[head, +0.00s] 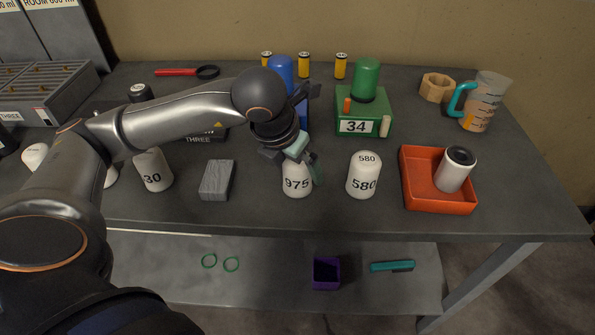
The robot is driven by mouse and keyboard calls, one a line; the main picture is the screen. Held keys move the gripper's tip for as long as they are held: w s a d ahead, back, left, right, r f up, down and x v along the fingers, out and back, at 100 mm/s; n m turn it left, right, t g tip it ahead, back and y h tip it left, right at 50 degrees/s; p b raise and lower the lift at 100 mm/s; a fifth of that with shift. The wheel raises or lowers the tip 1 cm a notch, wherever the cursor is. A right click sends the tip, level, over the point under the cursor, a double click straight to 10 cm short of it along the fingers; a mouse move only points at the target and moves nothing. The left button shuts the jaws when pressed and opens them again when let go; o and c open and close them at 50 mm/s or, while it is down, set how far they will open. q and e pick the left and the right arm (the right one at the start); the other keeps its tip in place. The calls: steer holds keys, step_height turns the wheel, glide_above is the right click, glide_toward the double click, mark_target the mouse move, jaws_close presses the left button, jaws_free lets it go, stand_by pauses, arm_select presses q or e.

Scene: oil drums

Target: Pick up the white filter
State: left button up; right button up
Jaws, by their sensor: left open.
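A white cylinder with a dark round top, which looks like the white filter (454,171), leans tilted in the orange tray (412,187) at the right of the table. My left gripper (298,162) is open, pointing down over the white domed container marked 975 (297,185). Its fingers hide the top of that container, and I cannot tell whether they touch it. The gripper is well to the left of the tray. My right gripper is not in view.
A white container marked 580 (363,177) stands between my gripper and the tray. A green box marked 34 (362,118) and a measuring jug (484,101) stand behind. A grey block (217,180) lies left. The table's front edge is clear.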

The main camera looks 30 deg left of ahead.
arm_select(q)
steer(key=shift+w+f, duration=0.2)
steer(key=shift+f, duration=0.2)
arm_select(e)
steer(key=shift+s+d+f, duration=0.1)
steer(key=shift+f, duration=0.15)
arm_select(q)
jaws_close()
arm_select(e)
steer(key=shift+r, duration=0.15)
arm_select(q)
steer(key=shift+r, duration=0.1)
steer(key=shift+r, duration=0.5)
steer(key=s+r+b, duration=0.4)
steer(key=s+r, duration=0.7)
steer(key=s, duration=0.3)
steer(key=shift+r, duration=0.4)
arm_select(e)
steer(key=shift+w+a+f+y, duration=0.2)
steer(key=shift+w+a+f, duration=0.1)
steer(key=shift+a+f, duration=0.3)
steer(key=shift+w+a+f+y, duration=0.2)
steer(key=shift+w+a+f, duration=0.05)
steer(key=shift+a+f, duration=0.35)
